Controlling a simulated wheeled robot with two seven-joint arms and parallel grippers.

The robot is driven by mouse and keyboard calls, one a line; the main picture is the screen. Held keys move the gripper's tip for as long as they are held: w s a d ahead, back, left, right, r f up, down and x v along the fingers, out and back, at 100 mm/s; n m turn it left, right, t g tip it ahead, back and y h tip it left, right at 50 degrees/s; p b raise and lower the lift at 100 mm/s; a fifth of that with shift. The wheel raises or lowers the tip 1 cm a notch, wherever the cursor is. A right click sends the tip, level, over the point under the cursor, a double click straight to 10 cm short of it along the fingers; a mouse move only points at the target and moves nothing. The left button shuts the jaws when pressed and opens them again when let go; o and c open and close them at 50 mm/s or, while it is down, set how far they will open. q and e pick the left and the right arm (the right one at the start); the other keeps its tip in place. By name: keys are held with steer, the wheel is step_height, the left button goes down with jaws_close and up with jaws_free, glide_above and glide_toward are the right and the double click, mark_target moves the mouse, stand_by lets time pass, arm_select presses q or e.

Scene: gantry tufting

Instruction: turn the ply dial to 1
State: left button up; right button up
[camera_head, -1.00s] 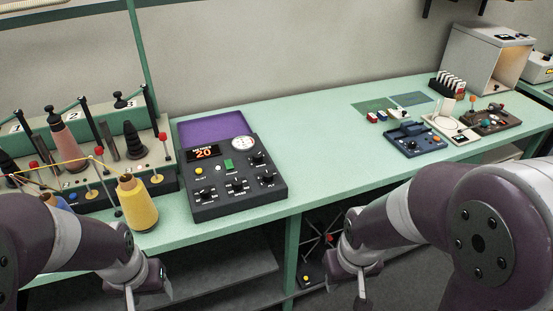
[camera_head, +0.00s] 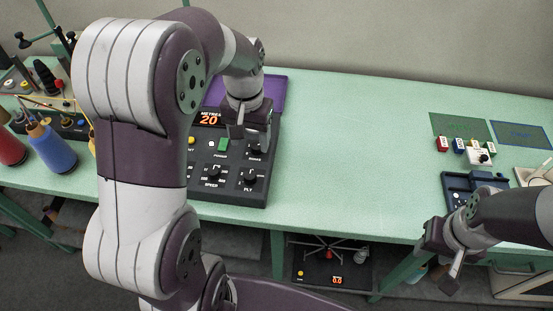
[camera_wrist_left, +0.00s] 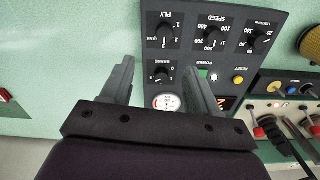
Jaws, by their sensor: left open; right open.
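The ply dial (camera_head: 250,178) is a black knob at the lower right of the dark control box (camera_head: 232,197). My left gripper (camera_head: 248,136) is open above the box, near the brake dial (camera_wrist_left: 162,72) and apart from the ply dial. In the wrist view its two fingers (camera_wrist_left: 163,70) are spread with nothing between them. My right gripper (camera_head: 440,262) is open and empty in front of the table's edge.
The speed dial (camera_wrist_left: 212,38) and length dial (camera_wrist_left: 259,40) sit beside the ply dial. A green power button (camera_head: 223,144) is close to the left gripper. Yarn cones (camera_head: 55,150) stand at left. A blue device (camera_head: 470,188) is at right; the table between is clear.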

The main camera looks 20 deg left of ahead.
mark_target(250, 175)
arm_select(q)
steer(key=f, duration=1.1)
steer(key=shift+s+a+f+p, duration=0.3)
steer(key=shift+s+a+f, duration=0.05)
steer(key=shift+s+f, duration=0.05)
steer(key=shift+s+a+f, duration=0.1)
steer(key=shift+f, duration=0.15)
steer(key=shift+c, duration=0.2)
steer(key=c, duration=1)
